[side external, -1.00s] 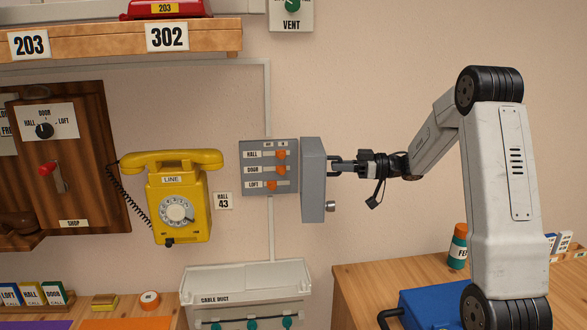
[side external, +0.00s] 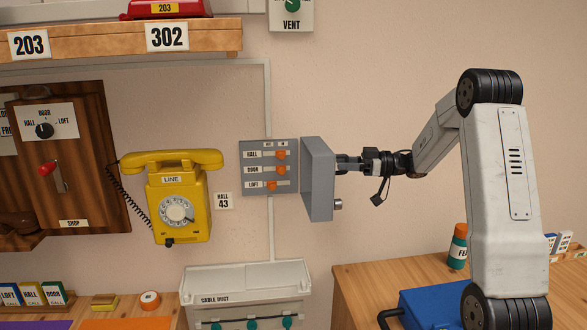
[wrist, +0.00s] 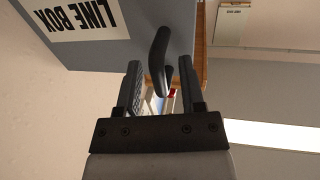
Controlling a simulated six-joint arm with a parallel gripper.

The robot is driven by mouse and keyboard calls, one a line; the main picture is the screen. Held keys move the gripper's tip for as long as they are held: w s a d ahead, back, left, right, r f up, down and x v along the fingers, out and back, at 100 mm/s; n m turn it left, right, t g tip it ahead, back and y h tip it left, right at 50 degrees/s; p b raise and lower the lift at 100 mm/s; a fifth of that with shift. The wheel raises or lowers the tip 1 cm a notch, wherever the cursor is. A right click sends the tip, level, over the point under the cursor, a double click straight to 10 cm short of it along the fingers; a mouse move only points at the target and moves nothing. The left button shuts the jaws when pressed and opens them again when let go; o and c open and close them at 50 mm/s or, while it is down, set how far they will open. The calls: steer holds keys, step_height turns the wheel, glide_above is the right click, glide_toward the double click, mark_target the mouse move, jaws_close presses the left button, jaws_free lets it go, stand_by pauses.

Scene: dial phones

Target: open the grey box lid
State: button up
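The grey box (side external: 292,190) on the wall has its lid (side external: 318,180) swung out to the right, so its row of orange switches shows. In the wrist view the lid's outer face (wrist: 100,50) carries a LINE BOX label and a dark curved handle (wrist: 158,55). My gripper (side external: 343,163) is at the lid's outer side. Its two fingers (wrist: 158,72) stand apart with the handle between them. Gaps show on both sides of the handle in the wrist view; I cannot tell whether a finger touches it. The side view hides the handle.
A yellow phone (side external: 176,198) hangs left of the box. A cable duct (side external: 245,285) is below it. A bench with a blue case (side external: 432,306) and a bottle (side external: 458,248) stands at lower right. The wall right of the lid is clear.

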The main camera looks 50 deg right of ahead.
steer(key=shift+s, duration=0.15)
steer(key=s+d+r, duration=0.2)
steer(key=s+r, duration=0.2)
steer(key=r, duration=0.3)
steer(key=shift+d, duration=0.35)
steer(key=shift+w, duration=0.1)
stand_by(0.4)
